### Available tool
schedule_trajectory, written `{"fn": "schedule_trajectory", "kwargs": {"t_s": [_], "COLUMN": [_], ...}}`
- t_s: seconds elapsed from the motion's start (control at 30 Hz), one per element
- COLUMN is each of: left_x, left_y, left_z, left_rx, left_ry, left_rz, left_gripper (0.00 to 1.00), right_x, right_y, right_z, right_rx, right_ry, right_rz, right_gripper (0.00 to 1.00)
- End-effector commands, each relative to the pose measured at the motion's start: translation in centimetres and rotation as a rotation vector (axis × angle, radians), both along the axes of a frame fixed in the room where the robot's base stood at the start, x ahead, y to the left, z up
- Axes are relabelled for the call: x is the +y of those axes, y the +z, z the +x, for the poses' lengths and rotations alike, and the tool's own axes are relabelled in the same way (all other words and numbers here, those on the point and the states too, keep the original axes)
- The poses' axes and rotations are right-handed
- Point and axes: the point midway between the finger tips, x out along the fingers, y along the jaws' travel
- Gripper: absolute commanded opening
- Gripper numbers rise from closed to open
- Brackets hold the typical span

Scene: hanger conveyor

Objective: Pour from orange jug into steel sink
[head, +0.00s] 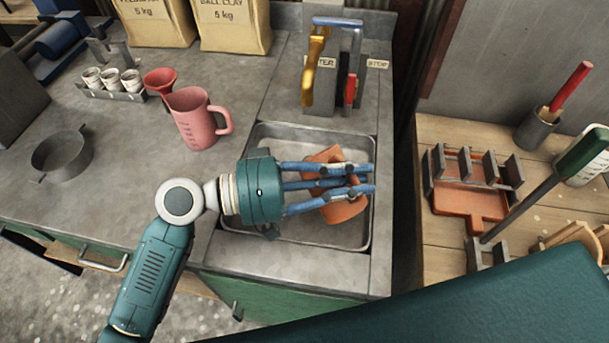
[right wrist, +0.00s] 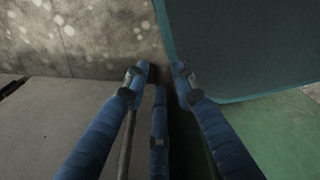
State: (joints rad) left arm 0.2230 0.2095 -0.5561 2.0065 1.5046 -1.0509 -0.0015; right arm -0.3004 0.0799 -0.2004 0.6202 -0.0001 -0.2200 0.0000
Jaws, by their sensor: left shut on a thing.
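The orange jug (head: 346,211) is above the steel sink (head: 260,138) in the head view. My left gripper (head: 345,182) is shut on it, with blue fingers across it that hide its middle. The jug looks tilted; I cannot see its inside or any stream of liquid. The sink is a shallow rectangular steel basin set in the grey counter, and its visible floor looks bare. My right gripper (right wrist: 160,72) shows in the right wrist view, with its blue fingers apart and nothing between them.
A pink jug (head: 196,117) and a red funnel (head: 160,80) stand left of the sink.

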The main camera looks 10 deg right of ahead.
Motion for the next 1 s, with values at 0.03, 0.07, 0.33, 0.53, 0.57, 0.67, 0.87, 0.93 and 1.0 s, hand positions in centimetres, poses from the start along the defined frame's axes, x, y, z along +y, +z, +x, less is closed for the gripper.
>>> {"fn": "schedule_trajectory", "kwargs": {"t_s": [0.03,0.07,0.33,0.53,0.57,0.67,0.87,0.93,1.0], "left_x": [0.02,0.02,0.04,0.13,0.17,0.29,0.41,0.41,0.4], "left_y": [0.14,0.17,0.21,0.15,0.13,0.18,0.34,0.36,0.35], "left_z": [0.11,0.13,0.14,0.4,0.48,0.75,0.99,0.99,0.98], "left_rx": [0.008,0.012,0.014,0.041,0.049,0.079,0.11,0.11,0.11], "left_ry": [0.0,0.001,0.001,0.001,0.002,0.002,0.0,0.0,0.0], "left_rz": [-0.007,-0.008,-0.009,-0.021,-0.023,-0.037,-0.05,-0.05,-0.05], "left_gripper": [0.0,0.0,0.0,0.0,0.0,0.0,0.0,0.0,0.0], "right_x": [0.06,0.08,0.14,0.13,0.13,0.13,0.12,0.1,0.1], "right_y": [-0.07,-0.07,-0.05,-0.29,-0.35,-0.54,-0.64,-0.62,-0.62], "right_z": [0.0,0.0,0.0,0.01,0.01,0.01,0.01,0.02,0.02], "right_rx": [0.0,0.0,0.0,0.0,0.0,0.0,0.0,0.0,0.0], "right_ry": [0.0,0.0,-0.001,-0.001,-0.001,-0.001,-0.001,-0.001,-0.001], "right_rz": [0.001,0.001,0.002,0.001,0.001,0.001,0.001,0.001,0.001], "right_gripper": [0.26,0.26,0.26,0.26,0.26,0.26,0.26,0.26,0.26]}}
